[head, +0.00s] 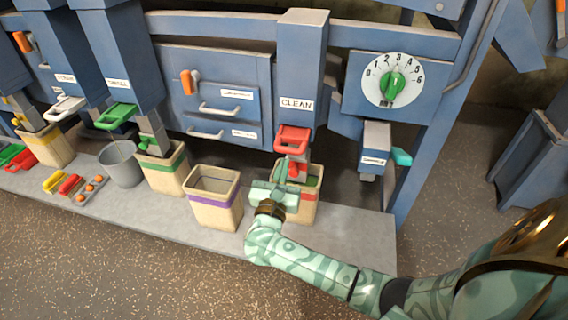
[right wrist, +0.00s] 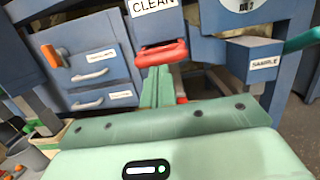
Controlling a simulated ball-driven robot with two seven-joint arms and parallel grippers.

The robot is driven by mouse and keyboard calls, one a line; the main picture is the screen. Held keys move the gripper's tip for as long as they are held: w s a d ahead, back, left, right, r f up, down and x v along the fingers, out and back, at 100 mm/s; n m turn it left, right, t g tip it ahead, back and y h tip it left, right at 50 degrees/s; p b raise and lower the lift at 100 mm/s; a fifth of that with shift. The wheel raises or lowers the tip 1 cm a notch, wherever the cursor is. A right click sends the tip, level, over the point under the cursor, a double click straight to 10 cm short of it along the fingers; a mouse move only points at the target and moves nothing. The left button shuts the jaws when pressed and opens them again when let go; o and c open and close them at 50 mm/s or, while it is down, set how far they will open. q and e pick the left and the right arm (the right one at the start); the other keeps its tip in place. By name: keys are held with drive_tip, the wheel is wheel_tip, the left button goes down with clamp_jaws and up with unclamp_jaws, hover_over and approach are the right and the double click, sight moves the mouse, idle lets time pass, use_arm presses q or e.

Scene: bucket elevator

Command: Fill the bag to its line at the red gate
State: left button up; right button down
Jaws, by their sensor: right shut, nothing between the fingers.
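The red gate (head: 292,139) is a red handle under the chute labelled CLEAN (head: 298,104). It also shows in the right wrist view (right wrist: 162,53), just beyond my fingertips. A tan bag with a red band (head: 308,208) stands below this gate, partly hidden behind my right gripper. Its line and fill level cannot be made out. My right gripper (head: 284,168) is shut and empty, pointing up at the red handle from just below and in front. Whether the fingertips touch the handle cannot be told. My left gripper is not in view.
A purple-banded bag (head: 216,198) stands left of the red-banded one, then a green-banded bag (head: 166,172) and a grey bucket (head: 120,163). A numbered dial with a green knob (head: 393,86) and a SAMPLE box (head: 374,150) are to the right.

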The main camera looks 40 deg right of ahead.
sight(289, 151)
drive_tip(key=shift+x, duration=1)
drive_tip(key=w+d+b, duration=0.2)
drive_tip(key=shift+w+d+f, duration=0.2)
drive_tip(key=shift+d, duration=0.2)
drive_tip(key=shift+w+d+r, duration=0.15)
drive_tip(key=shift+d, duration=0.1)
drive_tip(key=shift+r, duration=0.3)
